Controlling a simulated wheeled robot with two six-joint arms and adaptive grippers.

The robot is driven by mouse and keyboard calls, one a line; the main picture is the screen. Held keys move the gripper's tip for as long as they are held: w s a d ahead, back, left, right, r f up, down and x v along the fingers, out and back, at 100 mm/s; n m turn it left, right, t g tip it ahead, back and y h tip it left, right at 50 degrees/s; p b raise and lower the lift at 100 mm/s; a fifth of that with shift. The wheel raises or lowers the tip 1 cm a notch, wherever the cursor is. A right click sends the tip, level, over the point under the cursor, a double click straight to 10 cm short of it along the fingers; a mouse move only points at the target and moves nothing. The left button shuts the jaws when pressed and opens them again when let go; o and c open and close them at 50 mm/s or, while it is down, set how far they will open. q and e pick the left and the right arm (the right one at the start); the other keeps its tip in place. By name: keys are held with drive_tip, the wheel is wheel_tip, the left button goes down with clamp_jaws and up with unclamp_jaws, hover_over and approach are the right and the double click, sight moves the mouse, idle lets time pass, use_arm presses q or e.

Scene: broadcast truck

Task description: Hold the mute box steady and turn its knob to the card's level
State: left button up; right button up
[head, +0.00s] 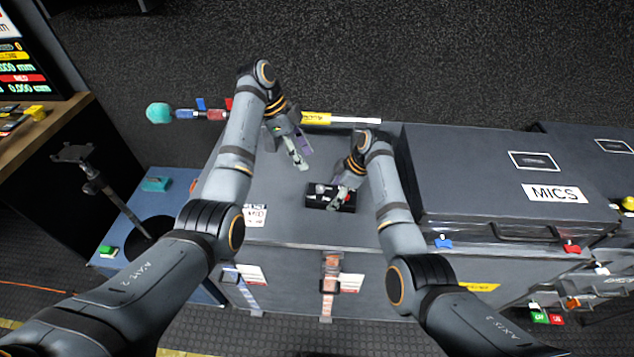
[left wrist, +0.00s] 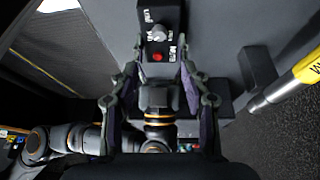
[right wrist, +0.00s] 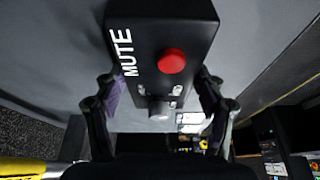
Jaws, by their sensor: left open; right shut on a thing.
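The black mute box (head: 318,190) lies on the grey case top. The right wrist view shows its MUTE lettering, red button (right wrist: 171,61) and pale knob (right wrist: 158,108). The knob also shows in the left wrist view (left wrist: 159,34); its pointer direction is too small to tell. The card (head: 255,215) lies left of the box near the case's front edge and seems to read MID. My right gripper (right wrist: 160,100) is shut on the box, one finger along each side. My left gripper (head: 298,152) is open and empty, above and behind the box, apart from the knob.
A dark case labelled MICS (head: 553,193) stands right of the box, close to my right arm. A yellow-and-white rod (head: 340,119) lies along the case's back edge. A stand (head: 95,185) is at the left. The case top left of the box is mostly clear.

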sight(319, 186)
use_arm(q)
drive_tip(key=shift+m+y, duration=0.3)
drive_tip(key=shift+m, duration=0.3)
drive_tip(key=x, duration=1.1)
drive_tip(key=shift+a+f, duration=0.15)
